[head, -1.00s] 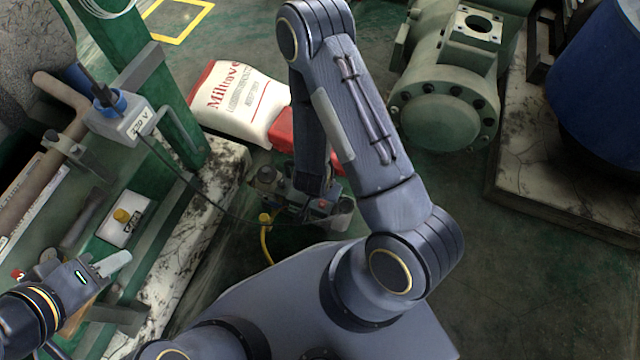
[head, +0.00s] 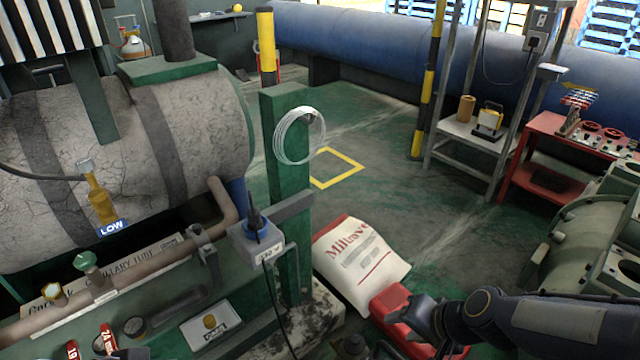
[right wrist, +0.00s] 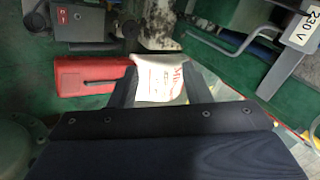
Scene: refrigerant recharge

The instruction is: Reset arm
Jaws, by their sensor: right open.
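My right arm (head: 560,325) reaches in from the lower right of the head view. Its right gripper (head: 425,318) is over the red box (head: 392,300), overlapping it in the picture; I cannot tell the gap between them. In the right wrist view the right gripper (right wrist: 160,72) is open with nothing between its fingers. The white sack (right wrist: 160,76) shows beyond the fingers, and the red box (right wrist: 90,75) is to their left. A dark shape at the bottom left edge of the head view may be part of my left gripper; its fingers are hidden.
The green bench with the pipe (head: 130,285), gauge and 230 V socket box (head: 258,242) stands at left. The white sack (head: 360,262) lies on the floor. Green machinery (head: 590,240) and a red cart (head: 545,150) are at right. The middle floor is clear.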

